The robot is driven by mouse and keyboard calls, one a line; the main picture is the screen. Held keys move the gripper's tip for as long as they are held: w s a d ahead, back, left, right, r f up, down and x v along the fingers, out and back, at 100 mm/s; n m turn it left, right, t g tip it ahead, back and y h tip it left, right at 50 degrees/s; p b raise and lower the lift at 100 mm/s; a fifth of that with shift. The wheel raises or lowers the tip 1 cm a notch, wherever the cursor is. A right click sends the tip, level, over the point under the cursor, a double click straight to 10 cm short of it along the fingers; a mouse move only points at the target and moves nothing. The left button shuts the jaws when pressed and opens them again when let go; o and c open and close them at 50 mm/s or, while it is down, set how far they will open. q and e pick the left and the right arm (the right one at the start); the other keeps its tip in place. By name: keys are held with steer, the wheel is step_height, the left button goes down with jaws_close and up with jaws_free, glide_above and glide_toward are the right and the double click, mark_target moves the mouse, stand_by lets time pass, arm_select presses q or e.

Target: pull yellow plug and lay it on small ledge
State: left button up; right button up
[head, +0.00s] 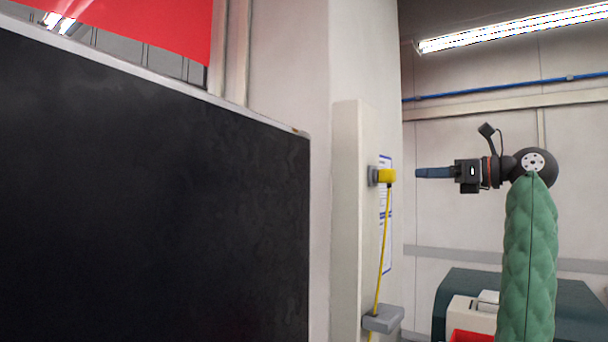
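The yellow plug (387,175) sits in a grey socket (373,177) on the pale post, with its yellow cable (382,250) hanging down. The small grey ledge (384,319) juts from the post below, and the cable passes at it. A gap shows between fingertips and plug. The fingers are seen side-on and overlap, so their opening is hidden.
A large black panel (150,200) fills the left. The pale post (346,220) carries the socket and a notice sheet (386,235). A dark green box-shaped unit (455,290) with a red part stands at the lower right. The air between gripper and plug is clear.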

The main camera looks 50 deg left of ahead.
mark_target(395, 177)
arm_select(q)
steer(key=shift+s+a+f, duration=0.15)
steer(key=shift+a+f, duration=0.1)
steer(key=shift+a, duration=0.15)
steer(key=o, duration=0.4)
steer(key=shift+s, duration=0.15)
steer(key=shift+c, duration=0.2)
steer(key=shift+x, duration=0.8)
steer(key=x, duration=0.3)
steer(key=shift+a, duration=0.4)
steer(key=shift+b+x, duration=0.3)
steer(key=shift+x, duration=0.85)
steer(key=shift+s+a, duration=0.25)
steer(key=shift+a, duration=0.4)
arm_select(e)
steer(key=r, duration=0.3)
steer(key=shift+w+a, duration=0.25)
steer(key=shift+a, duration=0.05)
arm_select(q)
steer(key=shift+d+b, duration=0.1)
steer(key=shift+b, duration=0.2)
arm_select(e)
steer(key=shift+f, duration=0.3)
steer(key=shift+w, duration=0.1)
